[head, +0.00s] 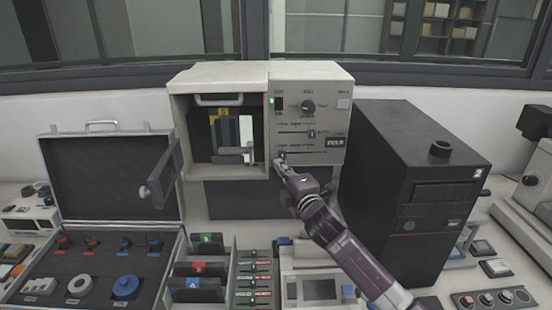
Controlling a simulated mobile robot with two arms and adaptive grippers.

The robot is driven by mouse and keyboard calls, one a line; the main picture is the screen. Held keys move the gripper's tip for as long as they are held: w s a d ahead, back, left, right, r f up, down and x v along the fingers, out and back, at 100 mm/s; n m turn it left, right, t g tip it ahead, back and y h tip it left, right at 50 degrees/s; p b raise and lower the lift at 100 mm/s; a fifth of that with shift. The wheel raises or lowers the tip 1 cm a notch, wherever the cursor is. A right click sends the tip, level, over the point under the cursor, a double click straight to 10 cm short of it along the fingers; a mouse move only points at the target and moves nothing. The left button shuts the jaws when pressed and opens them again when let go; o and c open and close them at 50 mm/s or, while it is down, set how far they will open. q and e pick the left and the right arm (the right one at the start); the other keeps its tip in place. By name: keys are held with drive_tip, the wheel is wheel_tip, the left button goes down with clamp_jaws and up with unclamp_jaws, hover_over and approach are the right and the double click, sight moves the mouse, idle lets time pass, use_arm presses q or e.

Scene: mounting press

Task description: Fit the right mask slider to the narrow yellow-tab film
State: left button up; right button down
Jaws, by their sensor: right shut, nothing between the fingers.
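The press (218,77) is a pale machine against the back wall, with its chamber open at the left. Inside the chamber a narrow upright strip with a yellow tab (246,128) stands beside a white piece (232,155). The control panel at the right has two horizontal slider tracks. The upper slider knob (311,133) sits towards the right of its track. The lower slider knob (282,155) sits near the left end. My right gripper (281,163) is shut and empty, with its tips at or just below the lower knob; contact cannot be told. My left gripper is not in view.
The chamber's dark door (161,178) is swung open at the left. An open case (108,180) with several coloured parts stands at the left. A black tower (420,180) stands close to my right arm. Numbered folders (207,243) and a small screen unit (319,290) are in front.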

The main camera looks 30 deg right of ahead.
drive_tip(key=x, duration=0.2)
drive_tip(key=shift+w+r+p, duration=0.1)
drive_tip(key=shift+w+p, duration=0.2)
drive_tip(key=shift+w, duration=0.1)
drive_tip(key=shift+w+d, duration=0.1)
drive_tip(key=shift+w, duration=0.05)
drive_tip(key=shift+d, duration=0.1)
drive_tip(key=s+d, duration=0.1)
drive_tip(key=d, duration=0.1)
drive_tip(key=s+d, duration=0.2)
drive_tip(key=s+d+p, duration=0.1)
drive_tip(key=d, duration=0.1)
drive_tip(key=shift+s+d, duration=0.25)
drive_tip(key=shift+d, duration=0.15)
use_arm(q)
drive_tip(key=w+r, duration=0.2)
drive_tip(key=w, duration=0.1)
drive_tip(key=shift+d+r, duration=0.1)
use_arm(e)
drive_tip(key=shift+w+a, duration=0.1)
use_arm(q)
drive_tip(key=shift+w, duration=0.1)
